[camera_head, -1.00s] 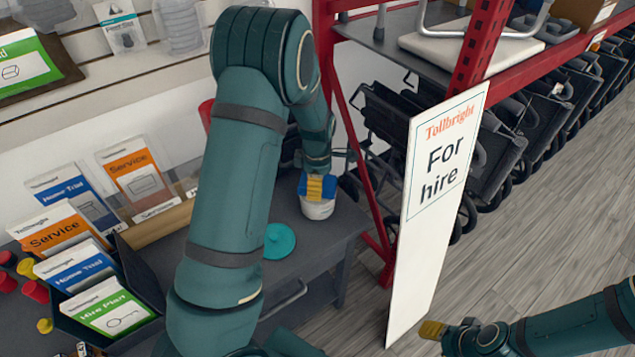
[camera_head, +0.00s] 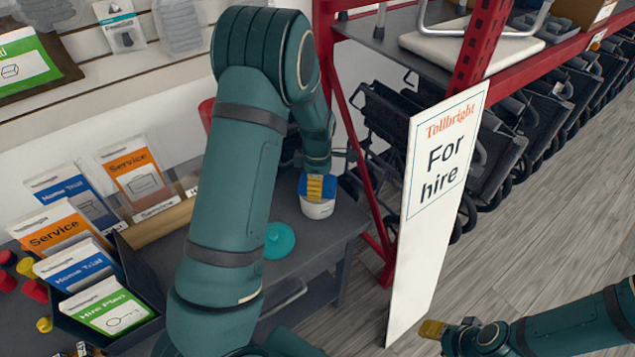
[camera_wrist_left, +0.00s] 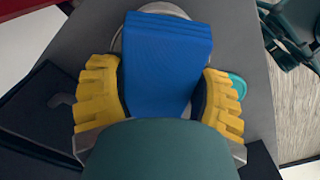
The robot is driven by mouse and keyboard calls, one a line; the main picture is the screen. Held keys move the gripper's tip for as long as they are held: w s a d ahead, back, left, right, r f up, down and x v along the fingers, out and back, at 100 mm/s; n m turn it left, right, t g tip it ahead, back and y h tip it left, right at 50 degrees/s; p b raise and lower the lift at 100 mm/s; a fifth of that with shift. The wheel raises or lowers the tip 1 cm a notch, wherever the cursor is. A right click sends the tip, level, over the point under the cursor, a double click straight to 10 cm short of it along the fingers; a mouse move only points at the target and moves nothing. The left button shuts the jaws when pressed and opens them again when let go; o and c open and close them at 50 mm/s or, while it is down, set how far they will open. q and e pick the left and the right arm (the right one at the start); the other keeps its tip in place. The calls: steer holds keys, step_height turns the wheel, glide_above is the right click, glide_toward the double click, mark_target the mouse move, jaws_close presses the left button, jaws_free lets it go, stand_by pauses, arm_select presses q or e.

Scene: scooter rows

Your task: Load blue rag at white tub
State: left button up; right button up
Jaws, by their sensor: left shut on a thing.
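My left gripper (camera_head: 315,188) is shut on the blue rag (camera_head: 329,182), with its yellow fingers on either side of it. The left wrist view shows the folded blue rag (camera_wrist_left: 165,60) between the yellow fingers. The white tub (camera_head: 318,208) stands on the dark counter, right below the gripper. The rag is at the tub's mouth; I cannot tell how far inside it reaches. In the left wrist view the tub's rim (camera_wrist_left: 165,9) shows behind the rag. My right gripper (camera_head: 432,329) is low at the right, away from the tub; its opening is unclear.
A teal lid (camera_head: 279,240) lies on the counter (camera_head: 335,224) left of the tub. A leaflet rack (camera_head: 125,270) stands at the left. A red shelf post (camera_head: 378,215) and a white "For hire" board (camera_head: 420,260) stand right of the counter.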

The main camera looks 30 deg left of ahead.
arm_select(q)
steer(key=shift+f, duration=0.35)
steer(key=shift+f, duration=0.1)
stand_by(1.6)
step_height(320, 180, up, 5)
steer(key=p, duration=0.4)
steer(key=shift+p, duration=0.4)
steer(key=shift+r+p, duration=0.85)
steer(key=shift+r, duration=0.25)
